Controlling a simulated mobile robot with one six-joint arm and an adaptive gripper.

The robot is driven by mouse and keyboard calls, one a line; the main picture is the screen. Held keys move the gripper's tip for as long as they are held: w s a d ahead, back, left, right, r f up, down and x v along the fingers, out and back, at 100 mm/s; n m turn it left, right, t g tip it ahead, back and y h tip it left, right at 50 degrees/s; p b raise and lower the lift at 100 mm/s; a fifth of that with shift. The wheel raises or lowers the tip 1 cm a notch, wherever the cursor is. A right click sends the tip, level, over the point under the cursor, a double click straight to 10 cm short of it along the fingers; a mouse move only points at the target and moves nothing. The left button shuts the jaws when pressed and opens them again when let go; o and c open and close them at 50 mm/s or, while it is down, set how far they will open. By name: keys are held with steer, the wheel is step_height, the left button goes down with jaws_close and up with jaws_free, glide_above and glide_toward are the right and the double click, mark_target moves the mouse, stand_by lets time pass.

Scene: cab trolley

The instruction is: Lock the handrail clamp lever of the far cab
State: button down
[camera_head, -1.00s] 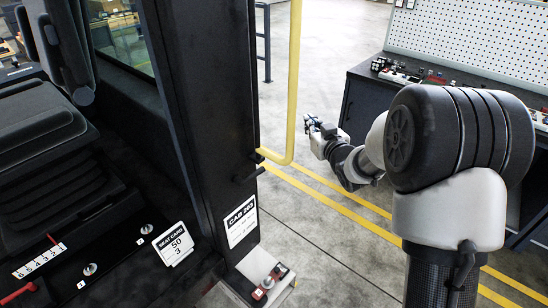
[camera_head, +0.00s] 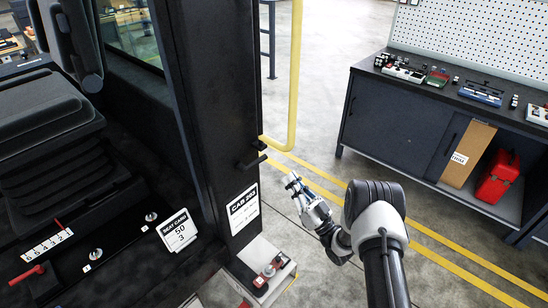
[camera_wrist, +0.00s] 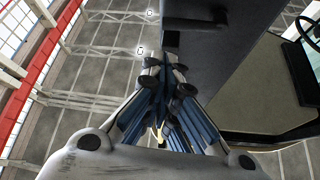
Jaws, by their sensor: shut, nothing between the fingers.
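The yellow handrail (camera_head: 295,75) runs down beside the dark cab pillar (camera_head: 215,90) and bends in to it at its lower end. A short black lever (camera_head: 251,163) sticks out to the right from the pillar, just below that bend. I take it for the clamp lever; whether it is locked I cannot tell. My gripper (camera_head: 291,179) is shut and empty, to the right of and below the lever in the picture, apart from it. In the wrist view my closed fingers (camera_wrist: 165,68) point towards the pillar (camera_wrist: 225,60), where a dark bar (camera_wrist: 194,22) shows.
A label reading CAB 203 (camera_head: 243,209) is on the pillar. The seat (camera_head: 45,110) is at left. A dark workbench (camera_head: 390,115) with a red can (camera_head: 497,177) is at right. Floor between is clear.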

steer(key=b+x, duration=0.1)
steer(key=x, duration=0.9)
steer(key=shift+w+a+f+b, duration=0.1)
steer(key=shift+f+b, duration=0.05)
steer(key=shift+b, duration=0.15)
